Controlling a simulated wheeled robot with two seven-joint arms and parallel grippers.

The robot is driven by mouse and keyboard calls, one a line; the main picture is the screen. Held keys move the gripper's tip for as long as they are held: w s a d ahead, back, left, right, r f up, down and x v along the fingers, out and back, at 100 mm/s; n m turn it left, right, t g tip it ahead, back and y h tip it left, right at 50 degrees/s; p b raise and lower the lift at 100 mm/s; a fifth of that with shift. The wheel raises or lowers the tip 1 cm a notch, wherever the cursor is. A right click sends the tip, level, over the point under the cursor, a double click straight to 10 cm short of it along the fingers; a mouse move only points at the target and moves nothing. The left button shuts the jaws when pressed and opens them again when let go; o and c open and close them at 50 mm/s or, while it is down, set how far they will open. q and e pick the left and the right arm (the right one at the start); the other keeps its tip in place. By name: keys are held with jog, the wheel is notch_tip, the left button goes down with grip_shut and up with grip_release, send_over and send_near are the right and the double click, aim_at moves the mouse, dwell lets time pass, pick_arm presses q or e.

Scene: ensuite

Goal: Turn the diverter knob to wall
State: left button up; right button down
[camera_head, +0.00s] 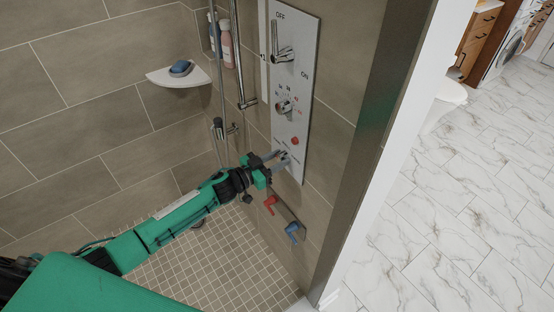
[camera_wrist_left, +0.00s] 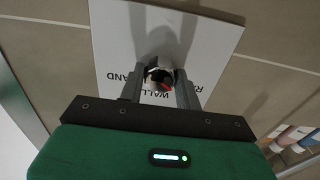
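A white shower panel (camera_head: 298,62) hangs on the tiled wall, and its lower part fills the top of the left wrist view (camera_wrist_left: 112,40). The diverter knob (camera_wrist_left: 161,76) is a small round knob low on this panel, with a red mark at its lower right in the wrist view. The words WALL and HAND and part of a third label show around it. My left gripper (camera_head: 281,160) is at the knob, with one finger on each side of it. I cannot tell whether the fingers press on it. My right gripper is not in view.
Above are a lever (camera_head: 284,54), a temperature knob (camera_head: 285,106) and a red button (camera_head: 295,141). Red (camera_head: 270,204) and blue (camera_head: 293,232) handles sit just below my gripper. A hand-shower rail (camera_head: 239,60) is left of the panel. A corner shelf (camera_head: 172,80) holds blue soap.

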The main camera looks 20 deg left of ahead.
pick_arm(q)
jog(key=shift+m, duration=0.3)
jog(key=m+b, duration=0.1)
jog(key=m, duration=0.4)
jog(key=shift+f, duration=0.1)
jog(key=m+b, duration=0.2)
jog(key=m, duration=0.4)
dwell(0.5)
jog(key=o, duration=1)
jog(key=b+v, duration=0.3)
jog(key=v, duration=1.1)
